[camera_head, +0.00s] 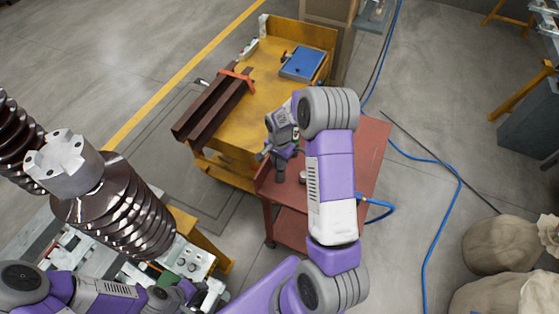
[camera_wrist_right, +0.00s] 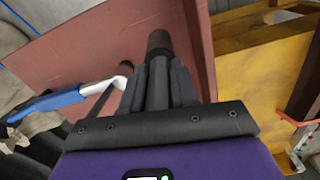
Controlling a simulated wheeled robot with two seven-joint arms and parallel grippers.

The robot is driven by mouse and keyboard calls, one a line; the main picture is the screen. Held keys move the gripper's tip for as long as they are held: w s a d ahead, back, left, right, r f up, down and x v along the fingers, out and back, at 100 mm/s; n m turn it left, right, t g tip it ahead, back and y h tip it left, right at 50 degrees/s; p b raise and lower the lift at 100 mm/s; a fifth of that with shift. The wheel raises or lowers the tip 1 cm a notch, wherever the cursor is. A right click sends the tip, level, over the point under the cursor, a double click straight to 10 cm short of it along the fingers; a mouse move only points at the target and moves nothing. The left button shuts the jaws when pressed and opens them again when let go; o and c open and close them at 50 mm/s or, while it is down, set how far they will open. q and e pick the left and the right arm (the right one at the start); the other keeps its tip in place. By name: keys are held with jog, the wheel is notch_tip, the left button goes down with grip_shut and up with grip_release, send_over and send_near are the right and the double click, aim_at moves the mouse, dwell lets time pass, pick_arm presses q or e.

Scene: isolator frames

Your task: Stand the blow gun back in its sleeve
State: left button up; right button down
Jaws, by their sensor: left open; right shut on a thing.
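My right gripper (camera_head: 268,153) is over the red cart, at the end of my arm. The right wrist view shows its dark fingers (camera_wrist_right: 160,88) closed on a slim dark thing, taken as the blow gun (camera_wrist_right: 159,42), whose blunt end sticks out past the fingertips. Most of it is hidden by the fingers. My left gripper (camera_head: 192,291) is low at the left, open, over the machine, far from the cart.
The red cart (camera_head: 367,152) stands beside a yellow bench (camera_head: 262,98) with dark steel profiles (camera_head: 212,106) and a blue case (camera_head: 302,62). A blue hose (camera_head: 445,180) runs over the floor at the right. Sacks (camera_head: 498,244) lie lower right.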

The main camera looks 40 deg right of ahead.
jog(key=c, duration=0.8)
grip_release()
notch_tip(320, 180, up, 8)
jog(key=shift+f, duration=0.2)
